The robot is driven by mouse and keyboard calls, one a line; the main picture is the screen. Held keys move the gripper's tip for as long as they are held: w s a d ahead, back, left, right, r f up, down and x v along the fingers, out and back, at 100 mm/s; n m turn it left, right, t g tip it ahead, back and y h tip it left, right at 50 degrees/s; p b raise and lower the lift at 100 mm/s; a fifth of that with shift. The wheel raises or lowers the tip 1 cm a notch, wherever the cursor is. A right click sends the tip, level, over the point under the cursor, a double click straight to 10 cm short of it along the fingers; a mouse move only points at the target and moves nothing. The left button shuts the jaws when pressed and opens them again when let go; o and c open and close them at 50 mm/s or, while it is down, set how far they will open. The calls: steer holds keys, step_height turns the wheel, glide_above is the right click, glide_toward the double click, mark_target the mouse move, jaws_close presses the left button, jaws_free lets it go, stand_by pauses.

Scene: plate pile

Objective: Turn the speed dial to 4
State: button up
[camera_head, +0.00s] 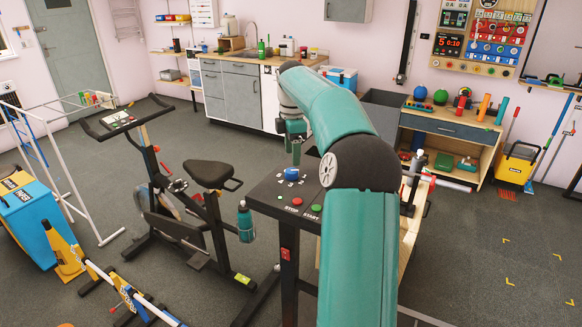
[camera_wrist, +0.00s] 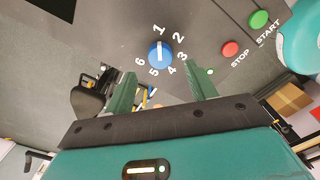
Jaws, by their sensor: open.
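The speed dial is a round blue knob (camera_wrist: 160,53) with a white line, ringed by white numbers 1 to 6 on a dark panel (camera_wrist: 205,25). In the wrist view the line runs nearly upright, in line with the 1. The 4 is printed at its lower right. In the head view the dial (camera_head: 291,173) sits on the console top. My gripper (camera_wrist: 164,80) is open and empty, its two green fingers apart and nearer the camera than the dial. In the head view my gripper (camera_head: 294,148) hangs just above the dial, apart from it.
A red STOP button (camera_head: 297,202) and a green START button (camera_head: 315,206) are on the same panel, close to the dial. An exercise bike (camera_head: 205,178) with a teal bottle (camera_head: 245,220) stands left of the console. A workbench (camera_head: 455,130) stands behind right.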

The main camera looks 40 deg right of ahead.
mark_target(292, 171)
step_height(292, 171, down, 6)
steer(key=shift+r, duration=0.25)
steer(key=shift+a, duration=0.1)
steer(key=c, duration=1)
